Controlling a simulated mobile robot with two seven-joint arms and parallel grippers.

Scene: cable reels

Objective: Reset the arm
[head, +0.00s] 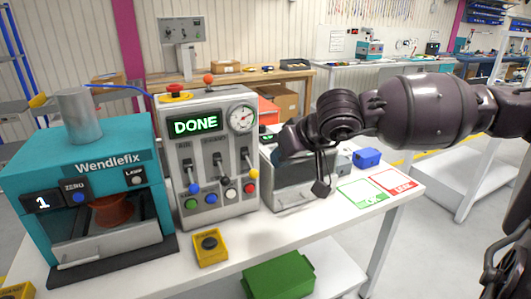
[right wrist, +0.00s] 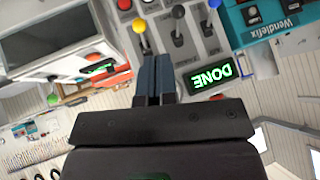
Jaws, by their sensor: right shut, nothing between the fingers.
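My right arm comes in from the right in the head view. Its gripper (head: 287,140) is in front of the grey machine just right of the control box (head: 215,112), above the white table. In the right wrist view the two dark blue fingers (right wrist: 152,62) are together with nothing between them. They point toward the control box, whose yellow-knobbed lever (right wrist: 138,25) and green DONE display (right wrist: 210,75) show there. The fingers look apart from the lever. My left gripper is not in view.
A teal Wendlefix machine (head: 130,165) stands left on the white table (head: 330,222). A yellow button box (head: 209,246) sits at the front. A blue block (head: 367,158) and green and red marked areas are right. A green crate (head: 278,277) is below.

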